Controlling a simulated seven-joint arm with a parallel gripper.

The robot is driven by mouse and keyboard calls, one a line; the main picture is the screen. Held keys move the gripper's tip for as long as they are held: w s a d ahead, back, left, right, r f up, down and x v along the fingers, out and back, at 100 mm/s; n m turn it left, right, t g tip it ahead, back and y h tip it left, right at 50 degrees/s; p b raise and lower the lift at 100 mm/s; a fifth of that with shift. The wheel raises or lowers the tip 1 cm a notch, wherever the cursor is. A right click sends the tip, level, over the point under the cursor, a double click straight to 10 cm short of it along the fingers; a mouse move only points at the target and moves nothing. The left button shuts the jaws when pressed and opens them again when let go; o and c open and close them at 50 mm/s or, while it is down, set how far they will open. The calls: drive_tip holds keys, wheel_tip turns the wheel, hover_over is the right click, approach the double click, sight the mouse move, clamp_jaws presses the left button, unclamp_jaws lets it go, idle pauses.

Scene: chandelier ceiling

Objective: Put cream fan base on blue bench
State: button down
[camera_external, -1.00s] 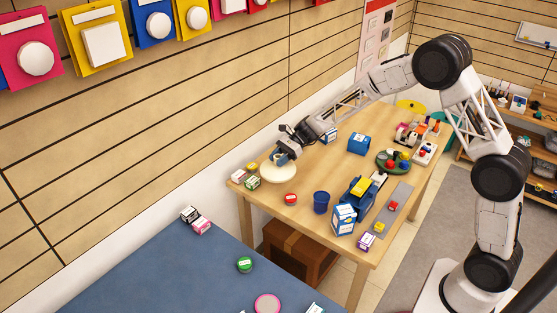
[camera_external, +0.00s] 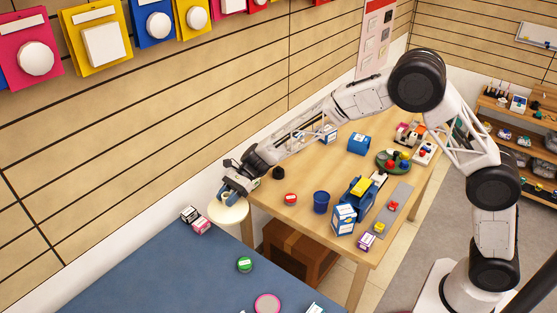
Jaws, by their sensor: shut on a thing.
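The cream fan base (camera_external: 229,211) is a round, pale disc with a short stem. My gripper (camera_external: 228,199) is shut on its stem from above, and the fingers partly hide the top. The base is held near the left end of the wooden table (camera_external: 270,207), by the gap between that table and the blue bench. The blue bench (camera_external: 190,265) is the wide blue surface at the lower left. I cannot tell the exact height of the base above it.
Two small boxes (camera_external: 195,220) stand at the bench's back edge, close to the held base. A green round tin (camera_external: 244,264) and a pink-rimmed disc (camera_external: 267,303) lie farther forward. The bench's middle left is clear. A blue cup (camera_external: 321,202) stands on the wooden table.

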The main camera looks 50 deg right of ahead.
drive_tip(key=s+a+g, duration=0.1)
drive_tip(key=s+a, duration=0.2)
drive_tip(key=a, duration=0.7)
drive_tip(key=s+a+n, duration=0.1)
drive_tip(key=s+a, duration=0.2)
drive_tip(key=a, duration=0.6)
drive_tip(key=s+a+n+g, duration=0.1)
drive_tip(key=s+a, duration=0.2)
drive_tip(key=a, duration=0.7)
drive_tip(key=shift+s+a+r+g, duration=0.2)
drive_tip(key=shift+s+a+g, duration=0.1)
drive_tip(key=shift+a, duration=0.05)
drive_tip(key=shift+f, duration=0.1)
wheel_tip(320, 180, down, 6)
drive_tip(key=shift+f, duration=0.15)
drive_tip(key=shift+f, duration=1.8)
drive_tip(key=shift+f, duration=0.1)
drive_tip(key=c, duration=0.7)
unclamp_jaws()
